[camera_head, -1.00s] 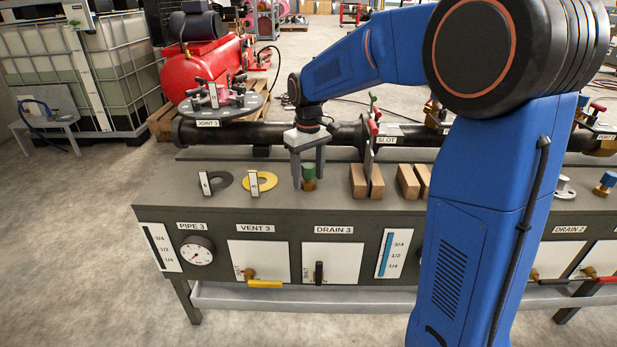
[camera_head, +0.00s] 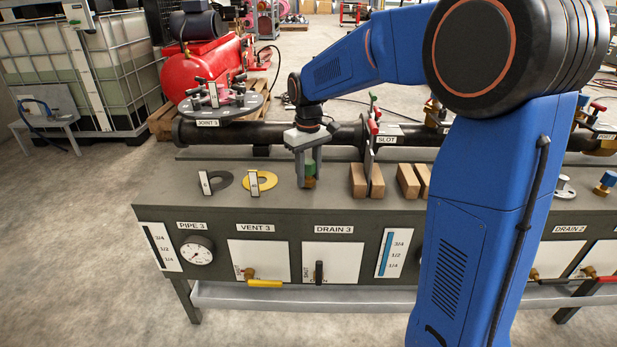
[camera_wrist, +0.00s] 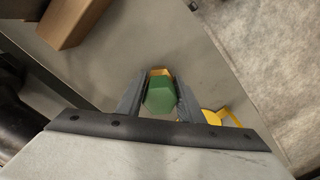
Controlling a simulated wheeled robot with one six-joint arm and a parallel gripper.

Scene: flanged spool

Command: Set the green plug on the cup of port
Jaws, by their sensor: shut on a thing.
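The green plug (camera_head: 310,168) stands upright on the bench top, with a green head over a brass-coloured lower part. My gripper (camera_head: 308,182) is around it, pointing down, with a finger on each side. In the wrist view the green hexagonal head (camera_wrist: 160,98) sits between the two fingers, and both press against it. I cannot tell whether the plug's foot touches the bench. I cannot make out the port's cup for certain; a small label at the far right edge is too small to read surely.
Wooden blocks (camera_head: 408,181) stand right of my gripper, near the SLOT plate (camera_head: 370,160). A black pipe (camera_head: 240,134) runs behind. A blue-topped plug (camera_head: 607,180) is far right.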

